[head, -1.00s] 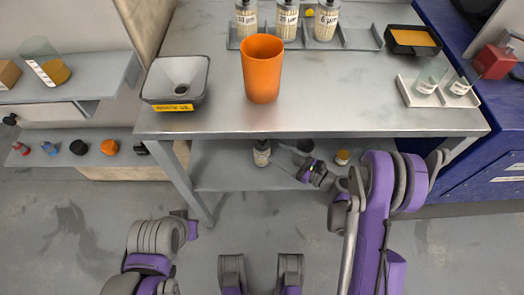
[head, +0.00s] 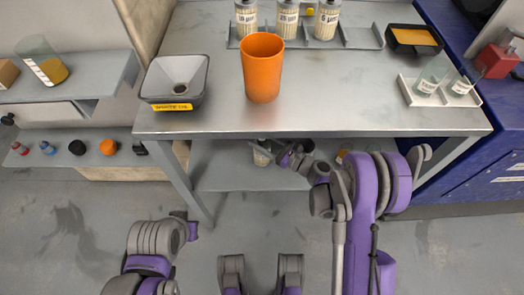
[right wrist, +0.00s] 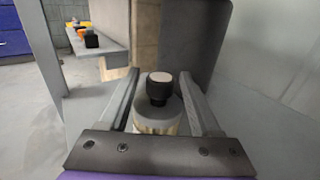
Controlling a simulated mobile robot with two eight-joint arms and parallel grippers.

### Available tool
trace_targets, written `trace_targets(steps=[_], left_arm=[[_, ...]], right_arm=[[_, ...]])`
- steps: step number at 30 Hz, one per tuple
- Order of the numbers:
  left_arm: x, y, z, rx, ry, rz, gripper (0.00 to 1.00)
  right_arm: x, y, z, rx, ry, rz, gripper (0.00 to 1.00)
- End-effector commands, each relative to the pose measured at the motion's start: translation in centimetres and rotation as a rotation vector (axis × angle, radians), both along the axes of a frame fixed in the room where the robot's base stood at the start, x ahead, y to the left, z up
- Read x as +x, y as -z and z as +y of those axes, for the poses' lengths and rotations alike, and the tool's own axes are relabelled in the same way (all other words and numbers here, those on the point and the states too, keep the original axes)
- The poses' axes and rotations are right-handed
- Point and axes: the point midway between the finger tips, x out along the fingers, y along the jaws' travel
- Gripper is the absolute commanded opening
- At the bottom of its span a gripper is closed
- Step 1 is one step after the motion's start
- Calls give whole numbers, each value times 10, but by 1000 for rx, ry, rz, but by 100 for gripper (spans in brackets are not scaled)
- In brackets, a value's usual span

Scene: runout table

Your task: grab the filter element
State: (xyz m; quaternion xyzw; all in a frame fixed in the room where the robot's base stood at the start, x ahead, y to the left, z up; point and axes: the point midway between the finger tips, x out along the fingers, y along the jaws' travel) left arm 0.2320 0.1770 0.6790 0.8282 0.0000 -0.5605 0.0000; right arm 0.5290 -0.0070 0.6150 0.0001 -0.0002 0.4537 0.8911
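A pale, labelled cylinder that looks like the filter element (head: 261,157) stands on the lower shelf under the table, partly covered by my right gripper (head: 268,150). In the right wrist view the filter element (right wrist: 160,112) is upright, with a grey top and a black knob with a pale cap. The two fingers of my right gripper (right wrist: 160,78) are open on either side of it, with gaps showing on both sides. My left arm shows at the lower left of the head view, but its gripper cannot be made out.
The tabletop (head: 330,95) lies above the lower shelf (head: 225,175). On top stand an orange cup (head: 262,70), a grey funnel tray (head: 176,78) and a rack with several labelled cylinders. A dark cylinder (head: 306,146) and a yellow item (head: 341,156) are also on the lower shelf.

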Motion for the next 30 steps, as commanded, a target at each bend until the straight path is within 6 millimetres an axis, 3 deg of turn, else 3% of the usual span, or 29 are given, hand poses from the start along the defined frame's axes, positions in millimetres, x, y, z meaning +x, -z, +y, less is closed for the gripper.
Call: trace_targets(steps=[1,10,30], left_arm=[[0,0,0,0,0,0,0],[0,0,0,0,0,0,0],[0,0,0,0,0,0,0]], right_arm=[[0,0,0,0,0,0,53],[0,0,0,0,0,0,0],[0,0,0,-1,0,1,0]])
